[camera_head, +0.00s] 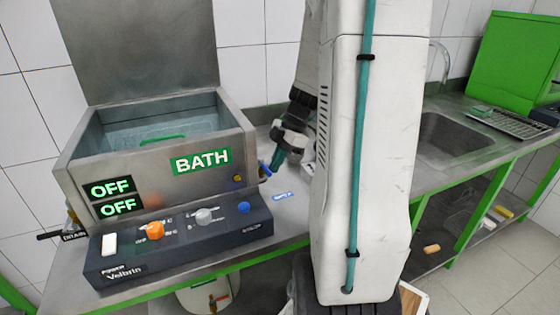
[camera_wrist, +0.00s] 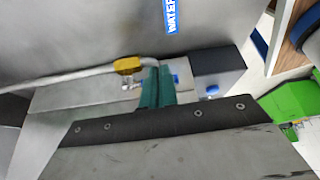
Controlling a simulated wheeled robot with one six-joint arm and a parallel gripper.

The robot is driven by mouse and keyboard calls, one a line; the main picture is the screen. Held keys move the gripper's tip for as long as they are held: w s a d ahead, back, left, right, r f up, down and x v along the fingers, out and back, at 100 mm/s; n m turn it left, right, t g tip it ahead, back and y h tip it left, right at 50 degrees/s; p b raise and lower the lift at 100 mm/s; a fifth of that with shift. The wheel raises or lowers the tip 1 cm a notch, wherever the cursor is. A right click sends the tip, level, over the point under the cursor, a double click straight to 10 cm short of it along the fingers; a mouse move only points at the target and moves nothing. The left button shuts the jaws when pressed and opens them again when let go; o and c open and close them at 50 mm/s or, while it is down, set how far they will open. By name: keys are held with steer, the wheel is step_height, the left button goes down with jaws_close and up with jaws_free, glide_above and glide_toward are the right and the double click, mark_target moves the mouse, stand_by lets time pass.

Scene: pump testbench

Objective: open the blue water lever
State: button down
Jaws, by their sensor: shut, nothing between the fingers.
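The blue water lever (camera_head: 264,170) shows in the head view at the right side of the steel bath, partly hidden by my gripper. My gripper (camera_head: 278,160) is beside it, pointing down, with teal fingertips. In the wrist view, my gripper's teal fingers (camera_wrist: 157,88) are together with nothing between them. Small blue parts, apparently the lever (camera_wrist: 175,79), show on both sides of the fingertips; the middle is hidden behind them. I cannot tell whether the fingers touch it. A blue WATER label (camera_head: 283,196) lies on the bench and also shows in the wrist view (camera_wrist: 171,15).
The bath (camera_head: 152,172) carries two OFF displays. A dark control panel (camera_head: 180,242) with orange, grey and blue knobs stands before it. A yellow fitting (camera_wrist: 127,65) on a pipe is close left of my fingers. A sink (camera_head: 450,140) is at the right.

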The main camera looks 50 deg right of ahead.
steer(key=shift+w+a, duration=0.1)
steer(key=shift+a, duration=0.1)
stand_by(0.3)
steer(key=d, duration=0.1)
steer(key=s+d, duration=0.1)
steer(key=d, duration=0.2)
steer(key=shift+s+d+f, duration=0.1)
steer(key=shift+s+f, duration=0.05)
steer(key=shift+f, duration=0.25)
steer(key=v, duration=1)
steer(key=shift+s, duration=0.2)
